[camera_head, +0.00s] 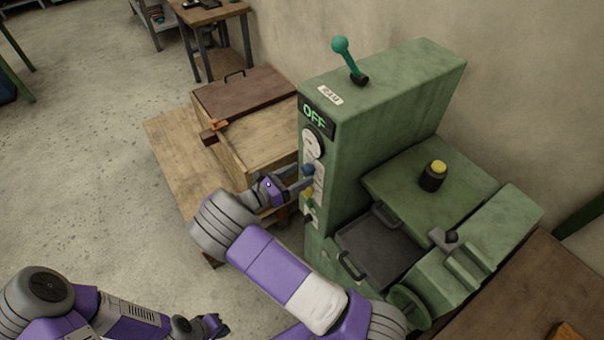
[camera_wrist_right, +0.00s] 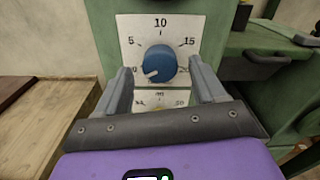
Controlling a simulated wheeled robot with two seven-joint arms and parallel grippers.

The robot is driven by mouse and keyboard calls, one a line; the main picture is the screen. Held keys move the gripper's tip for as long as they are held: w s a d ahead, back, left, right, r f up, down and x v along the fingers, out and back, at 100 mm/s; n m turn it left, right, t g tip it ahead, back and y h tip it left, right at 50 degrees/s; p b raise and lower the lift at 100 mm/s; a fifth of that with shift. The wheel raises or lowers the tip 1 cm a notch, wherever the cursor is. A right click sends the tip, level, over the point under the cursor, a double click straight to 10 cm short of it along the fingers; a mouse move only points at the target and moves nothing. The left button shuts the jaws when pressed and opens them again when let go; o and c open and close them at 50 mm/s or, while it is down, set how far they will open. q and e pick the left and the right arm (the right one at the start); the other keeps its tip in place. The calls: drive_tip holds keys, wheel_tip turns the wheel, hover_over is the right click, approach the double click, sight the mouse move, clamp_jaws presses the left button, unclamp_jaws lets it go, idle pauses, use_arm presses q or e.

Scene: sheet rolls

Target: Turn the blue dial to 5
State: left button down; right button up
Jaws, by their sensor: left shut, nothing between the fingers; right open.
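The blue dial (camera_wrist_right: 158,62) sits on a white scale plate marked 0, 5, 10, 15 and 20 in the right wrist view. Its white pointer mark is at the lower left, towards the 0. The dial also shows small on the green machine's front in the head view (camera_head: 308,169). My right gripper (camera_wrist_right: 161,68) is open, with one finger on each side of the dial; I cannot tell whether they touch it. My left gripper (camera_head: 222,327) is low at the bottom of the head view, shut and empty, away from the machine.
A second scale plate (camera_wrist_right: 160,99) lies below the dial. A wooden crate (camera_head: 258,145) stands left of the machine.

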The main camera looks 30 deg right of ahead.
drive_tip(key=shift+d, duration=0.95)
drive_tip(key=c, duration=1.1)
drive_tip(key=shift+o, duration=0.2)
drive_tip(key=shift+m, duration=0.3)
drive_tip(key=m+b, duration=0.1)
drive_tip(key=m, duration=0.4)
drive_tip(key=shift+w+f+m, duration=0.1)
drive_tip(key=shift+m, duration=0.2)
drive_tip(key=m+b, duration=0.2)
drive_tip(key=m, duration=0.3)
drive_tip(key=shift+m, duration=0.3)
